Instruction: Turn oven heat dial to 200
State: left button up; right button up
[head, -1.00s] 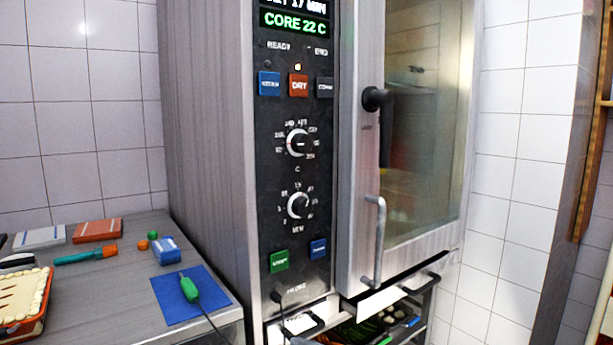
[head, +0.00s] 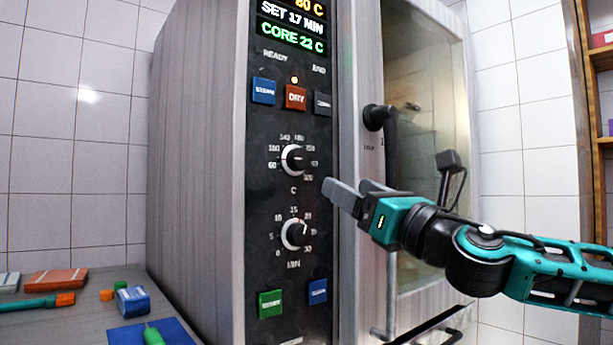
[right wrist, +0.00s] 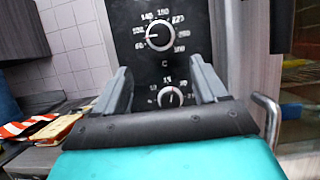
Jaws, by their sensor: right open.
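The oven heat dial (head: 295,160) is the upper knob on the black control panel, marked C, with numbers around it. It also shows in the right wrist view (right wrist: 159,37), above and between my fingers. The display at the top of the panel shows a line ending in 0 C, partly cut off. My right gripper (head: 345,192) is open and empty, to the right of and slightly below the heat dial, apart from it. In the right wrist view its two fingers (right wrist: 160,90) point toward the panel. My left gripper is not in view.
The minute dial (head: 295,234) sits just below the heat dial. Push buttons, such as the red DRY button (head: 296,97), lie above. The oven door handle (head: 390,220) stands close behind my right gripper. A counter with small items is at the lower left.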

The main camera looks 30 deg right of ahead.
aim_at(303, 162)
jog(key=p+x, duration=0.9)
jog(key=x, duration=0.2)
jog(key=shift+w+r, duration=0.1)
jog(key=shift+w, duration=0.1)
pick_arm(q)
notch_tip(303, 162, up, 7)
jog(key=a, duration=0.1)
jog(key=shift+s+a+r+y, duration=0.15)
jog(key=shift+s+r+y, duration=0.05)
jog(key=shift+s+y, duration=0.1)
pick_arm(e)
jog(key=shift+w+r, duration=0.15)
jog(key=shift+w, duration=0.45)
jog(key=c, duration=0.3)
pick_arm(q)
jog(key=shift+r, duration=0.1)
pick_arm(e)
jog(key=c, duration=0.8)
